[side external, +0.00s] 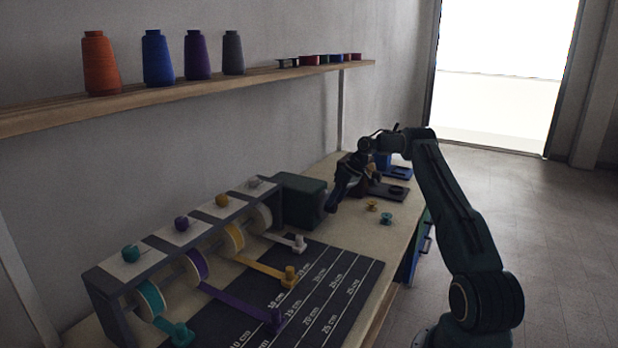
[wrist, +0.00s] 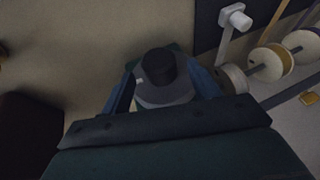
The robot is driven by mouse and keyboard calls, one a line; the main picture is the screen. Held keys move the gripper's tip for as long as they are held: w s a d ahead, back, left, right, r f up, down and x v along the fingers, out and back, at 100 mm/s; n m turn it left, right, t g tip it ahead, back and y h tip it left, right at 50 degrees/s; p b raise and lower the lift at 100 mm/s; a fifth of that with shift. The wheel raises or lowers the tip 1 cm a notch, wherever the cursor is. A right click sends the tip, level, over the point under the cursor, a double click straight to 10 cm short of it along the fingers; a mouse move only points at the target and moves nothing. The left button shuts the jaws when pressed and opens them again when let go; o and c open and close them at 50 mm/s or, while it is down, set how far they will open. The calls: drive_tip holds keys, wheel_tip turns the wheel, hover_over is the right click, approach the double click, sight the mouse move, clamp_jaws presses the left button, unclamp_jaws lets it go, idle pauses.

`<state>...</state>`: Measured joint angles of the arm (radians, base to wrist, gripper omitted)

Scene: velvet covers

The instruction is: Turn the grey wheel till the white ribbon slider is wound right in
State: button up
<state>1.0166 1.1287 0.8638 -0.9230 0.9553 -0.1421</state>
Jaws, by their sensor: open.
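The white slider (side external: 299,243) sits at the end of its white ribbon (side external: 279,238), a short way out from the white spool (side external: 263,217). In the wrist view the white slider (wrist: 235,18) is at the top and the white spool (wrist: 233,79) at the right. My gripper (side external: 331,207) is low beside the right end of the dark green box (side external: 299,200). In the wrist view my gripper (wrist: 165,97) is open, its fingers either side of a grey round part with a dark knob, which looks like the grey wheel (wrist: 165,96). I cannot tell whether they touch. The wheel is hidden in the side view.
The spool rack (side external: 110,292) also carries teal, purple and yellow ribbons, with a purple slider (side external: 276,320) and yellow slider (side external: 290,274) on the marked mat (side external: 335,290). Small yellow (side external: 372,205) and teal (side external: 386,218) bobbins lie on the table right of my gripper.

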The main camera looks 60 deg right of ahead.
drive_tip(key=shift+v, duration=2.7)
drive_tip(key=s+a+r+h, duration=0.2)
drive_tip(key=s+r, duration=0.1)
drive_tip(key=r, duration=0.3)
drive_tip(key=shift+n+h, duration=0.3)
drive_tip(key=shift+h, duration=0.1)
drive_tip(key=shift+a+f, duration=0.1)
drive_tip(key=shift+f, duration=0.05)
drive_tip(key=x, duration=1.3)
drive_tip(key=shift+w+f, duration=0.2)
drive_tip(key=shift+f, duration=0.05)
drive_tip(key=c, duration=1)
